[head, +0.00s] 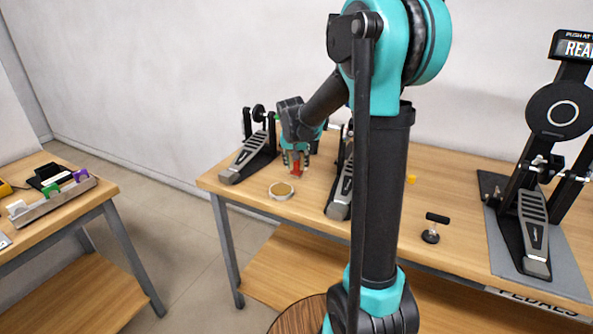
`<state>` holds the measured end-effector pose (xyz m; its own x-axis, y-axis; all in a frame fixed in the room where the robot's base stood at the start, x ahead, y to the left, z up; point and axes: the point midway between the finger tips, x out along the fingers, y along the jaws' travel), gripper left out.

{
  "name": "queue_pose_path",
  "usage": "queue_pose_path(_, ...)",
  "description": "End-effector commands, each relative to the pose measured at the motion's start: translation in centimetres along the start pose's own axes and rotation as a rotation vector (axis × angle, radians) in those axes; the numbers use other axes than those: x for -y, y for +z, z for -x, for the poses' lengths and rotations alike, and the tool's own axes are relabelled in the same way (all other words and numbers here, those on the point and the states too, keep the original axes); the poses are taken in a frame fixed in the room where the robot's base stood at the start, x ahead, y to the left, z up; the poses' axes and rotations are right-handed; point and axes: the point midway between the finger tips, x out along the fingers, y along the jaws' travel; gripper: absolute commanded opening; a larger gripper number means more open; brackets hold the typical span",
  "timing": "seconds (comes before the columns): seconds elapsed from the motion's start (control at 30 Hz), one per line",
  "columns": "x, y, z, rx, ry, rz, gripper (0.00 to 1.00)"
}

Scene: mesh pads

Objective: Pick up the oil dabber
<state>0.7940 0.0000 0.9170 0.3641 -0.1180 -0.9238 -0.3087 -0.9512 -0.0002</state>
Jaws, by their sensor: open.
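My gripper (295,161) points down over the left part of the pedal bench, its fingers apart. A small upright red object (296,170) shows between and just below the fingertips. It may be the oil dabber, but it is too small and partly covered to be sure. I cannot tell whether the fingers touch it. A small item with a black crossbar top and a round dark base (431,237) stands further right on the bench, and I cannot tell what it is.
A round shallow tin (281,190) lies in front of my gripper. Pedals stand close on its left (250,157) and right (341,192). A yellow block (411,179) lies behind my arm. A large pedal with a pad (533,230) stands on a grey mat at right.

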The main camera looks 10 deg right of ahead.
Motion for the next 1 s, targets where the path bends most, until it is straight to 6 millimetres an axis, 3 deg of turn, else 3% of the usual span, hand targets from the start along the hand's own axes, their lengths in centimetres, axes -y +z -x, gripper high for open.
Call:
queue_pose_path(0.1, 0.0, 0.0, 0.0, 0.000, 0.000, 0.000, 0.43)
queue_pose_path(0.47, 0.0, 0.0, 0.0, 0.000, 0.000, 0.000, 0.00)
queue_pose_path(0.8, 0.0, 0.0, 0.1, 0.000, 0.000, 0.000, 0.00)
queue_pose_path(1.0, 0.0, -0.5, 1.3, 0.000, 0.000, 0.000, 0.00)
